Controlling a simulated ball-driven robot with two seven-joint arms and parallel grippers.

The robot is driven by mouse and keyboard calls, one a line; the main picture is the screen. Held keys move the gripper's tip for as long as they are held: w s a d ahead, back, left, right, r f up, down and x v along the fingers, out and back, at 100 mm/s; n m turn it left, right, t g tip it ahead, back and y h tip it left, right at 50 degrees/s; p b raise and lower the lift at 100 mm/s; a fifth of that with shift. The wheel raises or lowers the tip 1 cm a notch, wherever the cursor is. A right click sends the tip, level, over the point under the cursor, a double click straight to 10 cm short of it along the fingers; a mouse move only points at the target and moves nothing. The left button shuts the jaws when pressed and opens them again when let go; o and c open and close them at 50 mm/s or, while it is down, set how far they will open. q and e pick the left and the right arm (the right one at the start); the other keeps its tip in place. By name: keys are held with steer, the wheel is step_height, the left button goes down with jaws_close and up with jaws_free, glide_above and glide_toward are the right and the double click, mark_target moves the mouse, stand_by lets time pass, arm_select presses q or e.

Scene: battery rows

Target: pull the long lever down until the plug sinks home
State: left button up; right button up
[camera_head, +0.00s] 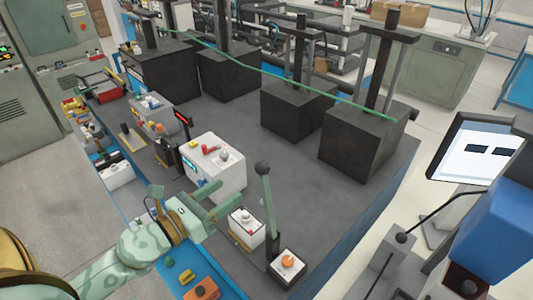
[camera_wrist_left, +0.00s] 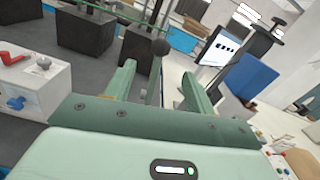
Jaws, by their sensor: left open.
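The long lever (camera_head: 267,205) stands nearly upright near the front edge of the grey bench, with a dark ball knob (camera_head: 262,168) on top. My left gripper (camera_head: 240,194) is open and empty, to the left of the lever, with its fingers pointing at it. In the left wrist view the lever (camera_wrist_left: 155,85) shows between the open fingers, its knob beyond the tips; no contact shows. An orange knob on a white box (camera_head: 288,261) sits beside the lever's foot. I cannot tell which part is the plug. My right gripper is not in view.
A white box (camera_head: 246,230) with a pale knob stands just left of the lever, under my gripper. A larger white unit (camera_head: 213,170) with red and grey fittings is behind. Dark blocks (camera_head: 361,143) with posts stand at the back. The bench right of the lever is clear.

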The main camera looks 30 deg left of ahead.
mark_target(257, 171)
arm_select(q)
steer(key=p+x, duration=0.1)
steer(key=x, duration=0.1)
steer(key=p+x, duration=0.1)
steer(key=x, duration=0.1)
steer(key=p+x, duration=0.1)
steer(key=x, duration=0.1)
steer(key=shift+w+d+r, duration=0.15)
steer(key=shift+w+r, duration=0.2)
steer(key=shift+r, duration=0.05)
steer(key=x, duration=0.2)
steer(key=p+x, duration=0.1)
steer(key=x, duration=0.3)
steer(key=shift+w+d+f, duration=0.1)
steer(key=shift+w+f, duration=0.05)
steer(key=shift+f, duration=0.2)
steer(key=shift+w+d+f, duration=0.1)
steer(key=shift+w+d, duration=0.1)
steer(key=shift+w, duration=0.35)
